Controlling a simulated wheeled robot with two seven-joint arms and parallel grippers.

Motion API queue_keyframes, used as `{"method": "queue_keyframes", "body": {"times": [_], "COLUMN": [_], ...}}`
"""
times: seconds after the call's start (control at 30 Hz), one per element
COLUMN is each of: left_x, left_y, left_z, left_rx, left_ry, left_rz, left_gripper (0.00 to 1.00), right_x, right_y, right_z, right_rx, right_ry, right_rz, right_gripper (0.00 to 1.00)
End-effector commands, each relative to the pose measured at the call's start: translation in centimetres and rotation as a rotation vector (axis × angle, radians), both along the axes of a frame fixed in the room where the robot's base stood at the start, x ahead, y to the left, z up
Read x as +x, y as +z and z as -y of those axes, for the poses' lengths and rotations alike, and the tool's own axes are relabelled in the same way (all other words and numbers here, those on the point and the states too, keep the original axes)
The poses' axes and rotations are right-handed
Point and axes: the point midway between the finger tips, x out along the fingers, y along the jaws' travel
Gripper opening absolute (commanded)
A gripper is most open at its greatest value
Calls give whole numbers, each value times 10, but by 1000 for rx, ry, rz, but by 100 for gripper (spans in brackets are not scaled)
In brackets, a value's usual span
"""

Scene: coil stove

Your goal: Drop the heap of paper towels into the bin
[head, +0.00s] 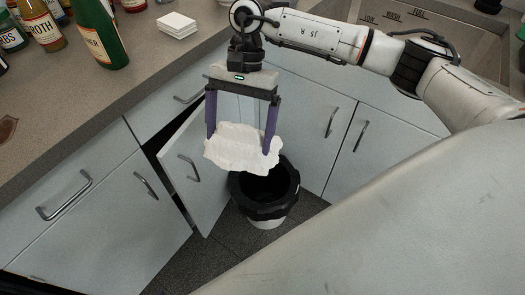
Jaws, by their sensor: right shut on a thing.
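The heap of paper towels (237,150) is a white crumpled clump. My right gripper (239,140) is shut on it, with a purple finger at either side, and holds it in the air. The bin (265,212) stands on the floor, a white bucket with a black liner folded over its rim and a dark opening. In the picture the towels are just above and left of the opening and overlap the bin's far left rim. How high they hang over it I cannot tell. My left gripper is not in view.
An open cabinet door (195,170) stands close to the left of the bin. Grey cabinets line both sides. The counter (60,105) at left holds bottles (98,35) and a white stack (177,22).

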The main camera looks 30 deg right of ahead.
Motion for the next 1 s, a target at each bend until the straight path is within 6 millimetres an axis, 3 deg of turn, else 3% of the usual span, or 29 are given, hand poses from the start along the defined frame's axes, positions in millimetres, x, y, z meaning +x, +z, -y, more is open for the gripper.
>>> {"method": "queue_keyframes", "body": {"times": [0.03, 0.17, 0.3, 0.5, 0.7, 0.83, 1.0], "left_x": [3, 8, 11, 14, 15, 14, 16], "left_y": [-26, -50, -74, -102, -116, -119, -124], "left_z": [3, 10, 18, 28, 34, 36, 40], "left_rx": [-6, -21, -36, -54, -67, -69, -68], "left_ry": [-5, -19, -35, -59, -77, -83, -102], "left_rz": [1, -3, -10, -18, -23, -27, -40], "left_gripper": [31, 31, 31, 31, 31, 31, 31], "right_x": [14, 52, 83, 109, 114, 114, 113], "right_y": [-46, -112, -181, -274, -332, -348, -361], "right_z": [3, 17, 45, 97, 143, 158, 163], "right_rx": [4, 1, 0, -1, 0, 1, 2], "right_ry": [-169, -634, -1107, -1708, -2099, -2217, -2257], "right_rz": [-7, -4, -3, -3, -1, 1, 0], "right_gripper": [72, 72, 72, 72, 72, 72, 72]}}
